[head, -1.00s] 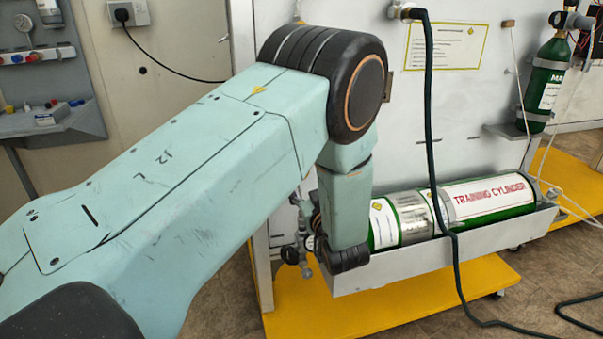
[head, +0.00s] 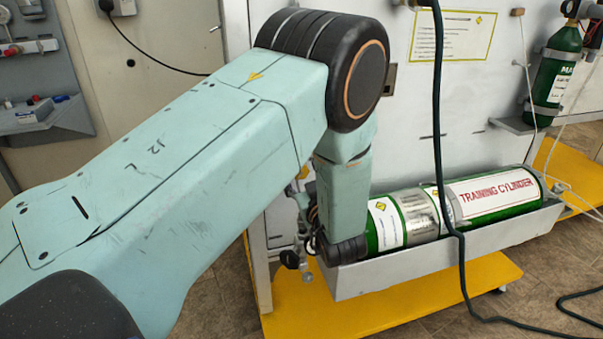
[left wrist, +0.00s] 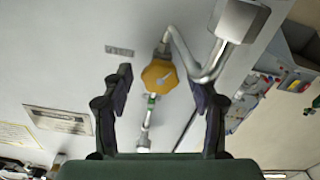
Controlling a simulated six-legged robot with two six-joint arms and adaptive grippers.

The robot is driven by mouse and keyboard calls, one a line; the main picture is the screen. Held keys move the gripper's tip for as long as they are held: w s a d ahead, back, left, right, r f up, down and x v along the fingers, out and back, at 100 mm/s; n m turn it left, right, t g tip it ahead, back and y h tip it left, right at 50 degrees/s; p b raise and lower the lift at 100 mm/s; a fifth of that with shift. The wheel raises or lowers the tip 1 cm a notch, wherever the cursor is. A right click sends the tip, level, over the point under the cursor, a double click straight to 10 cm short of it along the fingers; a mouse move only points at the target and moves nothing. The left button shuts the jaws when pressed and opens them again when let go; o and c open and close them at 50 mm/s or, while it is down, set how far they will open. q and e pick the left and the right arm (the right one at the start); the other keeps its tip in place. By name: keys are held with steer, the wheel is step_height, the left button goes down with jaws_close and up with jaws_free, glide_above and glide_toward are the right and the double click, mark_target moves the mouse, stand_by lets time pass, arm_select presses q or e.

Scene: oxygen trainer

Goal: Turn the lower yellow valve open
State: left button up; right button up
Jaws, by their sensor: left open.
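A yellow valve knob (left wrist: 158,73) with a pale pointer mark shows in the left wrist view, mounted on a grey panel. My left gripper (left wrist: 162,84) is open, with one dark finger on each side of the knob and visible gaps to both. Whether the knob lies at fingertip depth I cannot tell. Only one yellow knob shows, so I cannot confirm from this that it is the lower one. In the head view my left arm hides the valve and the fingers. My right gripper is not in view.
A bent metal pipe (left wrist: 207,67) runs close beside the knob and the right finger. In the head view a green training cylinder (head: 495,195) lies in a grey trough (head: 420,262) over a yellow base (head: 395,308). A dark hose (head: 439,120) hangs before the panel.

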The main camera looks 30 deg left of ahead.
arm_select(q)
steer(key=shift+s+d+r, duration=0.1)
steer(key=shift+s+r, duration=0.1)
steer(key=shift+s, duration=0.05)
steer(key=shift+c, duration=0.7)
steer(key=shift+w+f, duration=0.2)
steer(key=c, duration=0.4)
steer(key=shift+r, duration=0.1)
steer(key=c, duration=0.6)
steer(key=shift+n, duration=0.3)
steer(key=shift+r+n+p, duration=0.1)
steer(key=shift+n+p, duration=0.75)
steer(key=shift+n, duration=0.25)
steer(key=shift+n+p, duration=0.7)
steer(key=shift+n, duration=1.1)
